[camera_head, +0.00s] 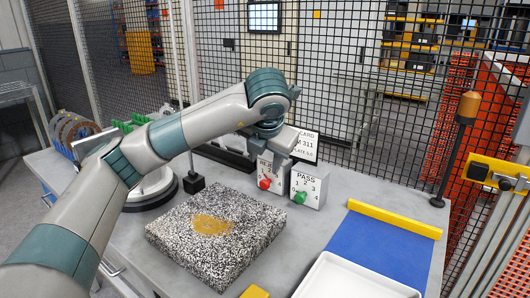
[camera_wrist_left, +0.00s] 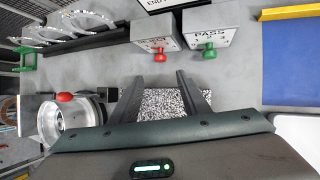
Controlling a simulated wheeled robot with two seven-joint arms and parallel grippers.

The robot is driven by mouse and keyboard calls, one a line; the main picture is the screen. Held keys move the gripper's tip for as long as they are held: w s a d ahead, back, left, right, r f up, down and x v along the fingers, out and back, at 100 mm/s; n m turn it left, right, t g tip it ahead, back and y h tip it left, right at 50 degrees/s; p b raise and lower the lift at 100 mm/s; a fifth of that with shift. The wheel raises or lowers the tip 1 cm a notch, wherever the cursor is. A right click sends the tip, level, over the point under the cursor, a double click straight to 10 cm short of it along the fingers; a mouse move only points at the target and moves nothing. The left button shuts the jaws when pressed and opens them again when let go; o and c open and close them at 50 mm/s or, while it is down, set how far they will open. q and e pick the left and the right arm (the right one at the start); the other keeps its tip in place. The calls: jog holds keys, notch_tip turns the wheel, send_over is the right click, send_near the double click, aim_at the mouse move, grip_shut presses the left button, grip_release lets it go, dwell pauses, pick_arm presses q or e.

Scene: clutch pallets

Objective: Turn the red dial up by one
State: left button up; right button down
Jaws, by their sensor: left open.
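The red dial (camera_head: 265,184) is on the front of a small white box with numbers around it, at the back of the grey bench. It also shows in the left wrist view (camera_wrist_left: 159,55), beyond the fingertips. My left gripper (camera_wrist_left: 157,80) is open and empty, its two dark fingers spread with the dial past their tips. In the head view my left gripper (camera_head: 277,150) is above and close to the dial's box, covering part of its top. I cannot read the dial's exact setting. My right gripper is not in view.
A box marked PASS with a green dial (camera_head: 300,197) stands right beside the red dial's box. A speckled block (camera_head: 180,240) lies in front. A blue mat (camera_head: 370,250), a white tray (camera_head: 345,280) and a lamp post (camera_head: 455,140) are right. Wire mesh stands behind.

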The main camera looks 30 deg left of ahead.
pick_arm(q)
jog(key=shift+v, duration=1.7)
jog(key=shift+s+f, duration=0.1)
